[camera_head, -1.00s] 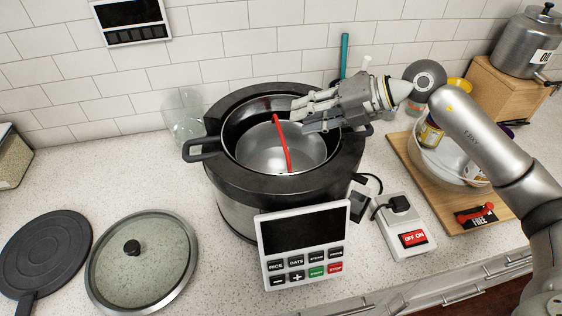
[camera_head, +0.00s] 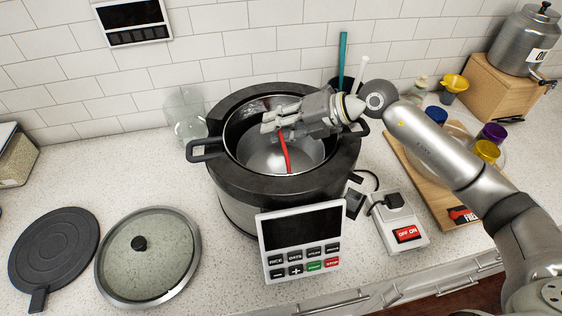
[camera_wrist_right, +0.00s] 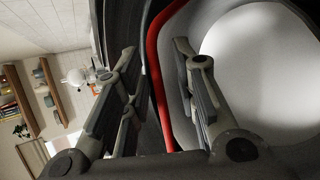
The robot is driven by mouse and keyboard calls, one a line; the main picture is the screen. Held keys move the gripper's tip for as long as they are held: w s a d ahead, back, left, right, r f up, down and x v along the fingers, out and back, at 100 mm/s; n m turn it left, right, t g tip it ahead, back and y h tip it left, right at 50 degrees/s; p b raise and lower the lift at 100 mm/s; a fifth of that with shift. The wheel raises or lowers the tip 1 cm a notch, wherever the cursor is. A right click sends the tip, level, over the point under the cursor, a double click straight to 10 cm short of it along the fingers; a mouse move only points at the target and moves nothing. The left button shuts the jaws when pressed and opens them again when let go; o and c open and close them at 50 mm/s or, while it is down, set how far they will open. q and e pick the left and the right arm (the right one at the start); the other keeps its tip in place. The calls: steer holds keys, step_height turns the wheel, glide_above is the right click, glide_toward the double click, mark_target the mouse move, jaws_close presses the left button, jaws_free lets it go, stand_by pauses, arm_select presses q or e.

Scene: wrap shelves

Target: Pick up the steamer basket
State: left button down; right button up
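The steamer basket (camera_head: 258,158) is a silver bowl with a thin red handle (camera_head: 286,155) arching over it. It sits inside the black-rimmed cooker (camera_head: 240,190). My right gripper (camera_head: 268,121) is over the basket and hides the top of the handle in the head view. In the right wrist view my right gripper (camera_wrist_right: 156,55) is open, and the red handle (camera_wrist_right: 153,75) shows between its two fingers, with a gap on both sides. The basket's pale inside (camera_wrist_right: 265,70) fills the right of that view. My left gripper is not in view.
A glass lid (camera_head: 147,258) and a black round plate (camera_head: 55,250) lie on the counter at left. A control panel (camera_head: 302,241) is in front of the cooker. A switch box (camera_head: 400,226) and a wooden board (camera_head: 417,170) with jars lie at right.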

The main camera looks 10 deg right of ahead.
jaws_close()
steer(key=shift+r, duration=0.1)
